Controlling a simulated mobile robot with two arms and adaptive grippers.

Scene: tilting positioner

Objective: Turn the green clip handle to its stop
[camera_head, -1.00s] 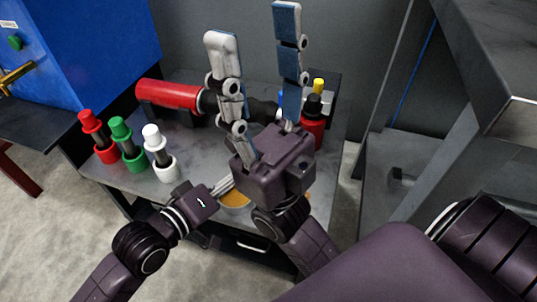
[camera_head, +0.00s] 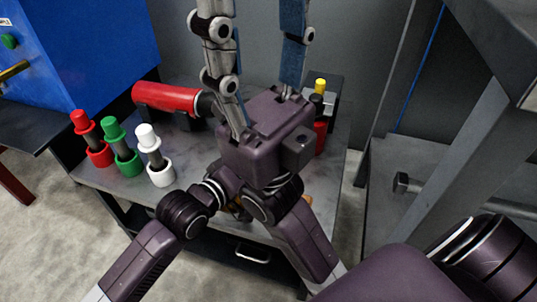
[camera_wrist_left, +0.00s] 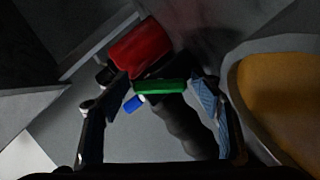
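The green clip handle (camera_wrist_left: 160,87) shows in the left wrist view as a short green bar. It lies between the tips of my left gripper (camera_wrist_left: 160,92), whose blue-padded fingers stand apart at its two ends; I cannot tell if they touch it. A red cylinder (camera_wrist_left: 140,47) lies behind it, and a black grip (camera_wrist_left: 184,126) and a small blue piece (camera_wrist_left: 133,104) are near it. In the head view the green handle and my left gripper are hidden behind my right gripper (camera_head: 258,25), which is open, empty and points up.
Red (camera_head: 88,138), green (camera_head: 122,145) and white (camera_head: 154,155) stands line the grey table's left side. The red cylinder (camera_head: 165,97) rests in a black cradle. Yellow-topped (camera_head: 320,87) and black-and-red (camera_head: 319,130) pieces stand at right. A blue cabinet (camera_head: 90,45) is at back left.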

